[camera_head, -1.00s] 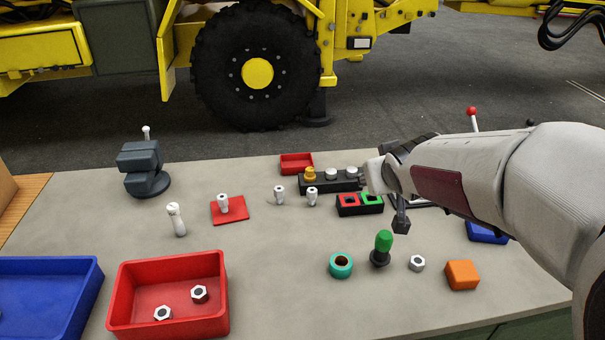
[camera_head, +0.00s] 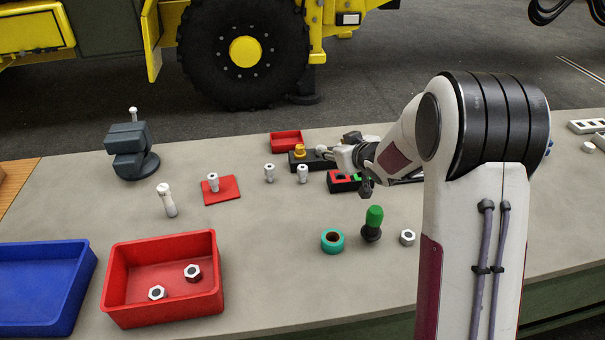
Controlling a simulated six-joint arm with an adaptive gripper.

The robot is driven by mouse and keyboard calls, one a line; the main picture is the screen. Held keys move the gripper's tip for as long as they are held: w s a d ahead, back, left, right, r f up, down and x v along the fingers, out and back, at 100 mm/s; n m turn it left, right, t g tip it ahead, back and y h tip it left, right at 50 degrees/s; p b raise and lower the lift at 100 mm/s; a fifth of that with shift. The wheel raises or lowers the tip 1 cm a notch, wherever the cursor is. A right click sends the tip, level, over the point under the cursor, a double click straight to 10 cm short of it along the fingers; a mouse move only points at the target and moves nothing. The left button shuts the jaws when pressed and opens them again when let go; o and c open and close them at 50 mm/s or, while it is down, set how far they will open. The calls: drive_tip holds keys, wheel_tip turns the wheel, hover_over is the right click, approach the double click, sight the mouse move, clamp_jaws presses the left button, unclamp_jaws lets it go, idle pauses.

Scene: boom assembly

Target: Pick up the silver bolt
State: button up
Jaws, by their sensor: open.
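Several silver-white bolt-like pieces stand on the grey table. One bolt (camera_head: 269,173) and another close to its right (camera_head: 303,174) are near the middle. A third bolt (camera_head: 213,182) stands on a small red pad (camera_head: 228,193), and a longer pale piece (camera_head: 167,200) stands further left. I cannot tell which is meant. My gripper (camera_head: 352,162) is open, to the right of the bolts and apart from them.
A red bin (camera_head: 120,303) with two nuts and a blue bin (camera_head: 78,290) are at front left. A teal ring (camera_head: 333,241), green-handled tool (camera_head: 373,224) and nut (camera_head: 407,238) are at front centre. A dark vise-like device (camera_head: 130,150) stands at back left. Centre front is clear.

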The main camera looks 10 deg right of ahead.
sight(304, 168)
drive_tip(key=w+a+f+y, duration=0.1)
drive_tip(key=f, duration=0.2)
drive_tip(key=w+a+f+n+y, duration=0.1)
drive_tip(key=f, duration=0.2)
drive_tip(key=w+a+f+y, duration=0.1)
drive_tip(key=f, duration=0.3)
drive_tip(key=shift+a, duration=0.25)
drive_tip(key=shift+a+f+y, duration=0.3)
drive_tip(key=shift+f+y, duration=0.2)
drive_tip(key=shift+f, duration=0.2)
drive_tip(key=shift+x, duration=1.35)
drive_tip(key=shift+w+a+f+n, duration=0.15)
drive_tip(key=shift+w+a, duration=0.15)
drive_tip(key=shift+w, duration=0.4)
drive_tip(key=shift+w+a+f+n, duration=0.15)
drive_tip(key=shift+w+a, duration=0.2)
drive_tip(key=shift+w, duration=0.35)
drive_tip(key=shift+x, duration=1)
